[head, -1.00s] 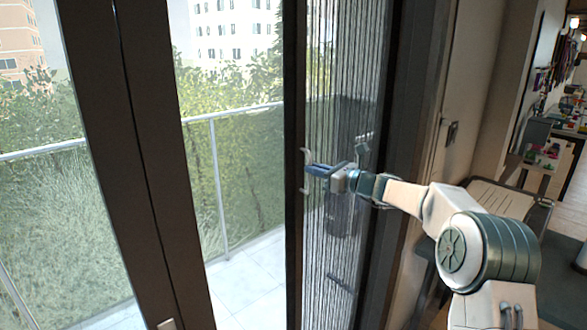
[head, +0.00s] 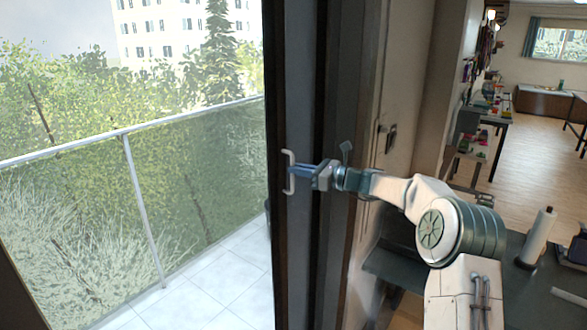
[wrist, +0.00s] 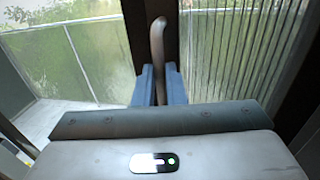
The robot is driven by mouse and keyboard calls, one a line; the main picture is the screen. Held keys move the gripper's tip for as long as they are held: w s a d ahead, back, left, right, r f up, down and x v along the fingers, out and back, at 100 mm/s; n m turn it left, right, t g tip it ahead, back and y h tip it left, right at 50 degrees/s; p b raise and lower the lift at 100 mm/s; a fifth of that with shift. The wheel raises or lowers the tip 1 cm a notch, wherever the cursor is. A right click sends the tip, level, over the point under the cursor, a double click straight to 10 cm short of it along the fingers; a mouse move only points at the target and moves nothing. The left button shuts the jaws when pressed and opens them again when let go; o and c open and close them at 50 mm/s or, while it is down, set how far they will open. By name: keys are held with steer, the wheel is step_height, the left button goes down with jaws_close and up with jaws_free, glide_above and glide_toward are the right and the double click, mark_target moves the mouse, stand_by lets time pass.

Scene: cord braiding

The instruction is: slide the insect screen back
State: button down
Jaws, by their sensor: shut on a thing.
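The insect screen shows in the head view as its dark upright edge bar (head: 291,255), close against the dark door frame at the right of the opening. A pale C-shaped handle (head: 289,172) sits on the bar. My gripper (head: 297,170) reaches in from the right, and its blue fingers are closed on this handle. In the wrist view the fingers (wrist: 160,85) stand either side of the handle (wrist: 158,45), and the bar runs behind it. Pleated mesh (wrist: 240,50) shows right of the bar there; in the head view the pleats are hidden.
The doorway left of the bar is open onto a tiled balcony (head: 215,290) with a glass railing (head: 195,190). A pale cabinet door (head: 385,140) is right of the frame.

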steer(key=shift+w+d, duration=0.1)
steer(key=c, duration=1.5)
jaws_free()
steer(key=shift+b+v, duration=1.15)
steer(key=shift+v, duration=2.6)
